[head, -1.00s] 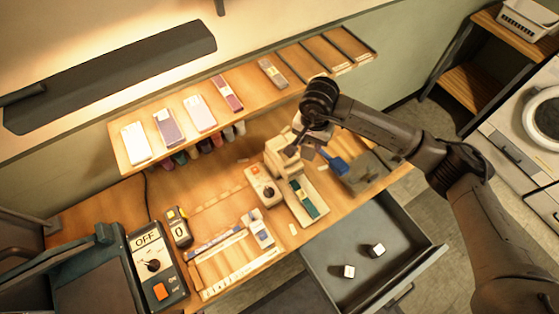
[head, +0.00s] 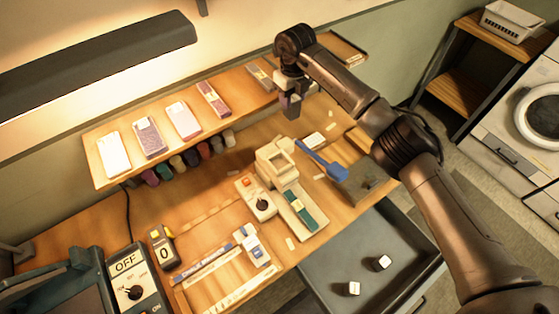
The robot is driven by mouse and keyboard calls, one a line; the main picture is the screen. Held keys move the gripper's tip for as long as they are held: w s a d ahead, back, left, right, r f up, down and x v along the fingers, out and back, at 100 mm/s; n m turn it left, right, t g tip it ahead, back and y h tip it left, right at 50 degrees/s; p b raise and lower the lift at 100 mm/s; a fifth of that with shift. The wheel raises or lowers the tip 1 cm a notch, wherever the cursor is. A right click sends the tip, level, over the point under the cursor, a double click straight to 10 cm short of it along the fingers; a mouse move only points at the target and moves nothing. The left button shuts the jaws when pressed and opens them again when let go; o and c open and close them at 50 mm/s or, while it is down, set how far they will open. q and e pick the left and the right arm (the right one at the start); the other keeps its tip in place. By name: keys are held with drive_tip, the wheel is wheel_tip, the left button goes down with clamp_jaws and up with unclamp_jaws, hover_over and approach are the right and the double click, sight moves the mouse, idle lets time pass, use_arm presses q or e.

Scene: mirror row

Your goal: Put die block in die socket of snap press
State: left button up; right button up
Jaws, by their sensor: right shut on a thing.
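The snap press is most likely the beige upright machine (head: 277,160) on the bench, with a pale base carrying a green strip (head: 303,213) in front. I cannot make out its die socket. My right gripper (head: 291,106) is behind the press, near the shelf's front edge. It points down and is shut on a small greyish thing, mostly hidden by the fingers; I cannot tell whether it is the die block. Two small white-topped cubes, one (head: 353,288) and another (head: 381,263), lie in the open drawer. My left gripper is not in view.
A control box with a red button (head: 256,196) stands left of the press. A blue-handled tool (head: 325,160) lies to its right. A shelf (head: 240,112) with several boxes runs behind. The open grey drawer (head: 330,262) juts out in front.

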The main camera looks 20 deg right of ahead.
drive_tip(key=shift+s+a+f+p, duration=1.05)
drive_tip(key=shift+s+a+f, duration=0.15)
drive_tip(key=shift+s+f, duration=0.35)
drive_tip(key=shift+s+a+f+p, duration=1.05)
drive_tip(key=shift+s+a+f, duration=0.25)
drive_tip(key=shift+f, duration=0.4)
drive_tip(key=shift+s+a+f+p, duration=1.1)
drive_tip(key=shift+s+f, duration=0.4)
drive_tip(key=shift+f, duration=0.55)
drive_tip(key=shift+f, duration=0.2)
drive_tip(key=o, duration=1.1)
drive_tip(key=shift+c, duration=0.2)
drive_tip(key=shift+r, duration=0.1)
